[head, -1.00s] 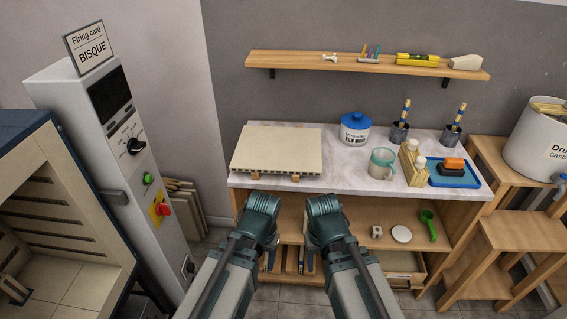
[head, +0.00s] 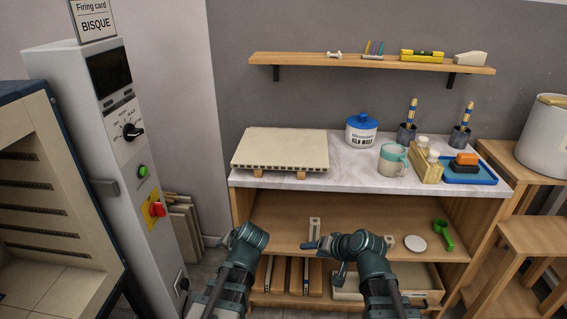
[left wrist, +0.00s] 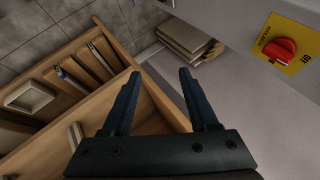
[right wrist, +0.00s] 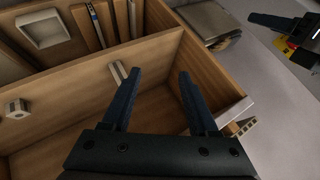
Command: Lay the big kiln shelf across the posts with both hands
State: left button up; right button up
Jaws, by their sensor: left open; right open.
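A pale upright post (head: 314,229) and a small pale block (head: 388,241) stand on the wooden shelf below. My left gripper (head: 240,236) is open and empty, low in front of the bench's left end. My right gripper (head: 318,243) is open and empty, in front of the lower shelf. Neither touches the slab.
The kiln (head: 50,180) stands open at the left beside its control cabinet (head: 110,150). Thin boards (head: 182,225) lean behind the cabinet. A blue-lidded jar (head: 361,132), a mug (head: 392,160) and a blue tray (head: 485,177) occupy the worktop's right half.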

pick_arm(q)
jog(key=w+d+r+m+t+y, duration=0.1)
jog(key=w+r+m+t+y, duration=0.1)
jog(key=w+r+m+t, duration=0.3)
pick_arm(e)
jog(key=w+a+r+m+t+y, duration=0.2)
jog(key=w+a+r+m+t, duration=0.15)
jog(key=w+r, duration=0.3)
pick_arm(q)
jog(key=m+t+h, duration=0.3)
jog(key=m+t, duration=0.4)
send_near(269, 156)
jog(key=s, duration=0.4)
pick_arm(e)
jog(key=m+t+h, duration=0.4)
jog(key=m+t, duration=0.3)
jog(key=m, duration=0.3)
send_near(314, 158)
jog(key=s+d+f, duration=0.1)
jog(key=s, duration=0.3)
pick_arm(q)
jog(key=shift+w+d+f, duration=0.1)
jog(key=shift+d+f, duration=0.25)
jog(key=shift+d, duration=0.15)
pick_arm(e)
jog(key=shift+w+f, duration=0.1)
